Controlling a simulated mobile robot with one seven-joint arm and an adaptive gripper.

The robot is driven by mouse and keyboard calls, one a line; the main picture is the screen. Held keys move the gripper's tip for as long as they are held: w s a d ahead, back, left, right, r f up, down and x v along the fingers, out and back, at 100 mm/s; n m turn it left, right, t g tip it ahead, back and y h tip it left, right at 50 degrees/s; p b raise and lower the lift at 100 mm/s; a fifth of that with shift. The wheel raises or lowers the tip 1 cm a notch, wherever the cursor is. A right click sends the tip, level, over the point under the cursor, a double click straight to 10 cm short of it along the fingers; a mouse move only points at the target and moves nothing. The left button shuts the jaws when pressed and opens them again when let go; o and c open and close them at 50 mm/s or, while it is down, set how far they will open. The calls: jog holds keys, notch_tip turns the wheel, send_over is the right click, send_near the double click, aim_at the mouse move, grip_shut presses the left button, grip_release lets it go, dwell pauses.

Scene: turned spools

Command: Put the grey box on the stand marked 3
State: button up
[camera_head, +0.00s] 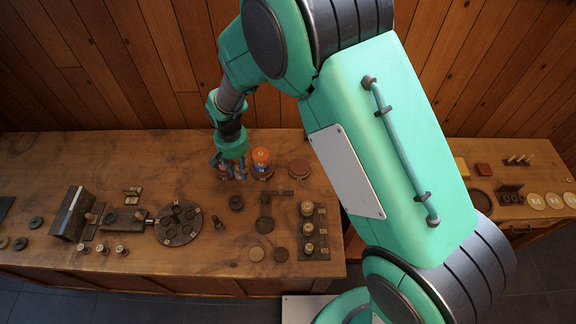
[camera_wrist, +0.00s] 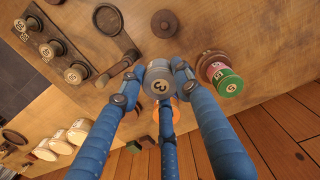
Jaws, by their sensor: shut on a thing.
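My gripper (camera_head: 231,168) is low over the back of the long wooden bench. In the wrist view its blue fingers close around a round grey box (camera_wrist: 160,79), whose pale top bears a dark 3. An orange piece (camera_wrist: 155,116) shows partly behind the fingers in the wrist view. In the head view an orange piece (camera_head: 261,155) with a blue part below stands just right of my gripper. A red, pink and green stack (camera_wrist: 227,82) stands beside the gripper, its green piece bearing a pale number disc. I cannot make out a stand marked 3.
Several numbered knobs stand on a dark plate (camera_head: 316,254) at the bench's front right. A dark lever piece (camera_head: 266,206), a round dial plate (camera_head: 178,222) and an angled block (camera_head: 72,212) lie on the bench. Pale discs (camera_head: 536,201) lie on the right bench. A plank wall stands behind.

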jog(key=s+d+f+m+b, duration=0.1)
jog(key=d+f+b, duration=0.3)
jog(key=d, duration=0.9)
jog(key=s+d+f+m+b, duration=0.1)
jog(key=d+f+m+b, duration=0.2)
jog(key=d, duration=0.9)
jog(key=shift+s+d+f+m+b, duration=0.2)
jog(key=shift+d+f+m+b, duration=0.15)
jog(key=shift+f+b, duration=0.55)
jog(key=shift+r, duration=0.2)
send_over(300, 166)
jog(key=shift+f+b, duration=0.35)
jog(key=shift+f, duration=0.4)
jog(key=shift+f, duration=1.75)
jog(key=shift+f, duration=0.15)
